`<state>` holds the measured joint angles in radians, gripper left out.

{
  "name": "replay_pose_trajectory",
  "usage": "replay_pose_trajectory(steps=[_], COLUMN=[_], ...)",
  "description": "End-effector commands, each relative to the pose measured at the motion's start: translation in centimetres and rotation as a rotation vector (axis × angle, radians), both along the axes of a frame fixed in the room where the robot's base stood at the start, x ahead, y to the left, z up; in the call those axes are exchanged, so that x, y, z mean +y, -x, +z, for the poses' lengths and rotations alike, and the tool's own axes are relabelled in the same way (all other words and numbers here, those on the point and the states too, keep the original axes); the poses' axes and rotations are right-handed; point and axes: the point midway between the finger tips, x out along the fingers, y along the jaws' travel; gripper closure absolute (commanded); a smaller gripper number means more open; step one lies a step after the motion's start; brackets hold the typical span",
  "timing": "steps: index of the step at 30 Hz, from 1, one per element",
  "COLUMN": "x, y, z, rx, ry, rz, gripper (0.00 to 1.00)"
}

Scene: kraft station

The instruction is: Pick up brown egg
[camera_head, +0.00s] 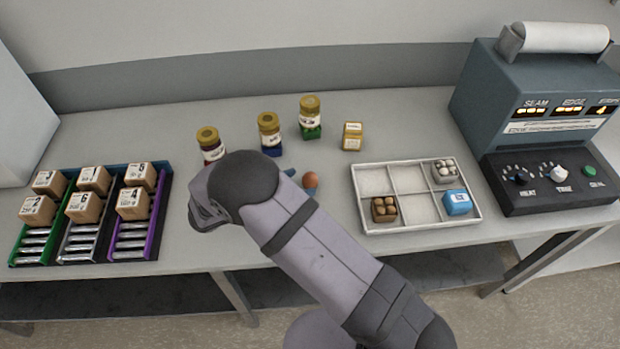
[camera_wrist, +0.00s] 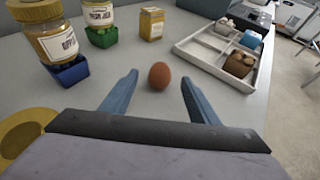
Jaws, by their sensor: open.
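The brown egg (camera_head: 310,179) rests on the grey table, just right of my arm in the head view. In the wrist view the egg (camera_wrist: 159,75) lies a little beyond and between the two blue fingertips. My gripper (camera_wrist: 159,85) is open and empty, its fingers spread wider than the egg. In the head view my arm hides most of the gripper; a blue fingertip (camera_head: 290,172) shows beside the egg. I cannot tell the gripper's height above the table.
Yellow-lidded jars (camera_head: 270,134) on coloured bases and a small yellow box (camera_head: 352,136) stand behind. A white divided tray (camera_head: 408,215) holds small cartons at right. Coloured racks with numbered boxes (camera_head: 86,207) are at left. A sealing machine (camera_head: 540,115) stands far right.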

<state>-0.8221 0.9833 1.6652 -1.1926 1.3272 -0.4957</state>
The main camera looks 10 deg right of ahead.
Motion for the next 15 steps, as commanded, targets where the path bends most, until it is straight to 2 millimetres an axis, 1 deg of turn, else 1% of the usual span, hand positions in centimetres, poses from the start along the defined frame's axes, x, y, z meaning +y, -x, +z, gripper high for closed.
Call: replay_pose_trajectory(steps=[5, 8, 15], x=[-0.3, -0.8, -3.0], y=[-0.2, -0.5, -1.9], z=[-0.1, -0.2, -1.0], rx=[0.001, 0.003, 0.003], ry=[-0.001, 0.001, 0.002], rz=[0.0, -0.001, -0.003], gripper=[0.45, 0.45, 0.45])
